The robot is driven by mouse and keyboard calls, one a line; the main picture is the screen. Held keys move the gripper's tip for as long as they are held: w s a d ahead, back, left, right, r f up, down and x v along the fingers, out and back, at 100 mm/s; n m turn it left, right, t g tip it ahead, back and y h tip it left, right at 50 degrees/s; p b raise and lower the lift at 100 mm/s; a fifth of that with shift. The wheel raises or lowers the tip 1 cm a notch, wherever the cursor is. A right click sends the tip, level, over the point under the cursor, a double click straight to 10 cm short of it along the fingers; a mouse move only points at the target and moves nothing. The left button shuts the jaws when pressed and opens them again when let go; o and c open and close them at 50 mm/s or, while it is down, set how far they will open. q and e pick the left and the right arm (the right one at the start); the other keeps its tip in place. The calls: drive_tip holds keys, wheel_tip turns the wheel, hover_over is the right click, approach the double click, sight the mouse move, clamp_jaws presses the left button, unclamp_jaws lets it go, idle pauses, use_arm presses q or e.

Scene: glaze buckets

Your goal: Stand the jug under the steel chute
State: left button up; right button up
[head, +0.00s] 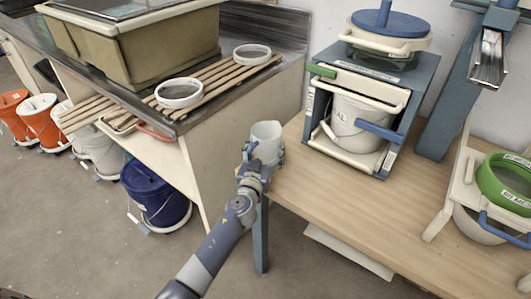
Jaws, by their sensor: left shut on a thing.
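A pale, whitish-green open-topped jug (267,131) is upright at the left end of the wooden table. My left gripper (264,155) is shut on it from the near side and hides its lower part. I cannot tell whether the jug's base touches the table or hangs just off its edge. The steel chute (488,58) is at the upper right, held by a blue-grey stand, well to the right of the jug. My right gripper is not in view.
A blue-grey frame (398,150) holding a white bucket (357,124) stands between jug and chute. A green-ringed sieve (508,180) on a cream stand is at the right. The wooden table (350,205) is clear in front. A sink bench with slats (205,88) is left.

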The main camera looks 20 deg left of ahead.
use_arm(q)
drive_tip(key=shift+f, duration=0.1)
drive_tip(key=shift+f, duration=0.15)
drive_tip(key=o, duration=1.1)
